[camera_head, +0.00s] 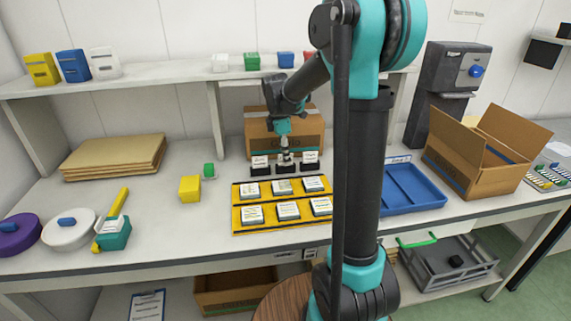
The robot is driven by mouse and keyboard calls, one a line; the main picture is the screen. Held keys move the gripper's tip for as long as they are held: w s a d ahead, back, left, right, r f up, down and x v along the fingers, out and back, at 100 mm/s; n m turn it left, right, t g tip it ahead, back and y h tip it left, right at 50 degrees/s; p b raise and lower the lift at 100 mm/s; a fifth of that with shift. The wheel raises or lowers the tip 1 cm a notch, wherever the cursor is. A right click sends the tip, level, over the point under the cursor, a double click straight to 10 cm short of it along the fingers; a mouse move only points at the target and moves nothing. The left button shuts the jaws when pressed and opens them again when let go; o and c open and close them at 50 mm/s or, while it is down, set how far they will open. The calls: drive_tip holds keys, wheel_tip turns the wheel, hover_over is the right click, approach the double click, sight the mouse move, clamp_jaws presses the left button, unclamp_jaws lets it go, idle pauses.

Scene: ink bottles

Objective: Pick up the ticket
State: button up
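No single thing is clearly marked as the ticket. White labelled cards, such as one at the front left (249,215), sit in two rows on a yellow-and-black tray (238,205). Behind it, black blocks with white labels stand in a row, a left one (260,165) and a right one (310,161) among them. My gripper (285,160) points down over the middle of this row, between those two blocks. It is too small to tell whether its fingers are open or whether they touch anything. My arm crosses the view and hides part of the tray's right side.
A cardboard box (314,129) stands close behind my gripper. A blue tray (413,190) and an open carton (460,174) are to the right. Yellow (190,188) and green (209,170) blocks are left of the tray. A shelf (150,84) runs above the bench.

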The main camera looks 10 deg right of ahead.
clamp_jaws()
drive_tip(key=shift+r, duration=0.1)
